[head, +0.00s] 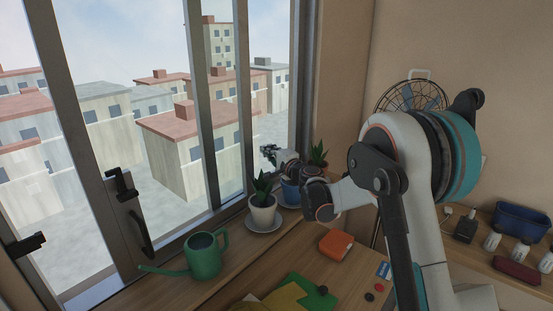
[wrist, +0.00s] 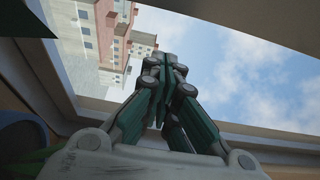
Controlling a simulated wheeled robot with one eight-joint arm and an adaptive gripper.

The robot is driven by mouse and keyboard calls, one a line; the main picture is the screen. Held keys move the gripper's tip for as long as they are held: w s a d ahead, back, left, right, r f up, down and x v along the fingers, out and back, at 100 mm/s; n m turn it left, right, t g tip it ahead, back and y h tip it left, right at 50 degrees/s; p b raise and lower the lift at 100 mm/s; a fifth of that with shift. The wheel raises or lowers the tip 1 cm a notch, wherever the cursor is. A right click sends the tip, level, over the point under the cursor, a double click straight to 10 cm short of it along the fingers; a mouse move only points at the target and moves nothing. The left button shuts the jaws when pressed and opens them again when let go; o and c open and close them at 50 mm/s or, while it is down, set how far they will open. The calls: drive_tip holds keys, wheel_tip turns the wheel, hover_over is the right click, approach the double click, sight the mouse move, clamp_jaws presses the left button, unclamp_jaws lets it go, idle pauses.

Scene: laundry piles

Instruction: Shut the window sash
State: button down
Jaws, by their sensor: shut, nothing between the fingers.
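The window has grey framed panes. A thick grey upright (head: 78,110) of the sash carries a dark pull handle (head: 140,232) and a black latch (head: 122,184). Two thinner uprights (head: 204,100) stand further right. I cannot tell how wide any gap is. My gripper (head: 267,150) is in front of the window's right part, above the potted plants and far from the pull handle. In the wrist view my gripper (wrist: 166,68) is shut and empty, its fingertips together against buildings and sky. A pale frame edge (wrist: 235,135) crosses below; contact with it cannot be told.
A white potted plant (head: 263,213) and a blue pot (head: 291,192) stand on the sill under my gripper. A green watering can (head: 203,256) stands near the sash foot. An orange box (head: 336,245) and folded cloth (head: 298,292) lie on the wooden top. A fan (head: 411,94) stands at right.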

sight(228, 167)
drive_tip(key=s+a, duration=0.2)
drive_tip(key=s, duration=0.1)
drive_tip(key=shift+a, duration=0.2)
drive_tip(key=shift+a+b, duration=0.15)
drive_tip(key=shift+b, duration=0.15)
drive_tip(key=s+a+b, duration=0.1)
drive_tip(key=s+a, duration=0.9)
drive_tip(key=shift+s, duration=0.1)
